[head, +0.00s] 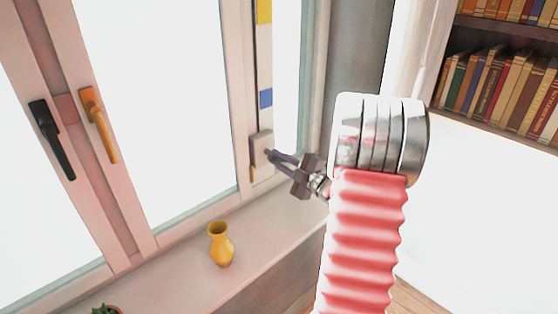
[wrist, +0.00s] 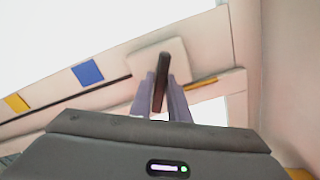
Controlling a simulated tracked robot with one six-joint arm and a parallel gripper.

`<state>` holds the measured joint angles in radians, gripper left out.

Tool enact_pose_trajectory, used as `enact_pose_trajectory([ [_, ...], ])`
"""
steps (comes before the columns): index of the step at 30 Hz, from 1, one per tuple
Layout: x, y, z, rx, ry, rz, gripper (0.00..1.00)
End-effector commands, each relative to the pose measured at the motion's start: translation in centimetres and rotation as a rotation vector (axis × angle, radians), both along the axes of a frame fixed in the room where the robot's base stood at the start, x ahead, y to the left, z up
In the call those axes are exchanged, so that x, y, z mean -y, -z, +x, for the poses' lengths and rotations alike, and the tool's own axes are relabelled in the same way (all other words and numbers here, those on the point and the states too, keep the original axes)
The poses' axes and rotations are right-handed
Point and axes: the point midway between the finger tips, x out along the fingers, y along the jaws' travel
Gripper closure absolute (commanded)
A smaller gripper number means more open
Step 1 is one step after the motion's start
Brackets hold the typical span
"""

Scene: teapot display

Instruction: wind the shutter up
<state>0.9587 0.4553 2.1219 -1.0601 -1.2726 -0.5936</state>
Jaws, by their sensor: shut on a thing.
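A pale winder box (head: 262,146) is mounted low on the right window post in the head view. It also shows in the wrist view (wrist: 143,63), with a dark handle (wrist: 162,72) standing out from it. My gripper (head: 274,156) reaches the box from the right. In the wrist view its two fingers (wrist: 161,97) are shut on the dark handle, one on each side. A blue mark (head: 265,98) and a yellow mark (head: 264,11) sit on the post above the box. A short yellow piece (head: 252,173) shows at the box's lower edge. The shutter itself cannot be made out.
A yellow vase (head: 221,244) stands on the sill below, left of my gripper. A black window handle (head: 52,140) and an orange one (head: 98,124) are farther left. A plant (head: 106,310) is at the bottom edge. Bookshelves (head: 500,85) are at the right.

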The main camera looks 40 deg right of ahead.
Motion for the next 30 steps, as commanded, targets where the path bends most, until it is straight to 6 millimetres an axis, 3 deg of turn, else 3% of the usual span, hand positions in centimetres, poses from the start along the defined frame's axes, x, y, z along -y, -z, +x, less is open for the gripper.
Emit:
enact_pose_trajectory([
  [12, -0.15, 0.27, -0.03, -0.010, -0.002, 0.140, 1.00],
  [21, -0.17, 0.34, -0.04, -0.012, -0.003, 0.150, 1.00],
  [22, -0.17, 0.35, -0.04, -0.012, -0.003, 0.150, 0.83],
  [30, -0.09, 0.20, -0.03, -0.009, -0.002, 0.148, 0.67],
])
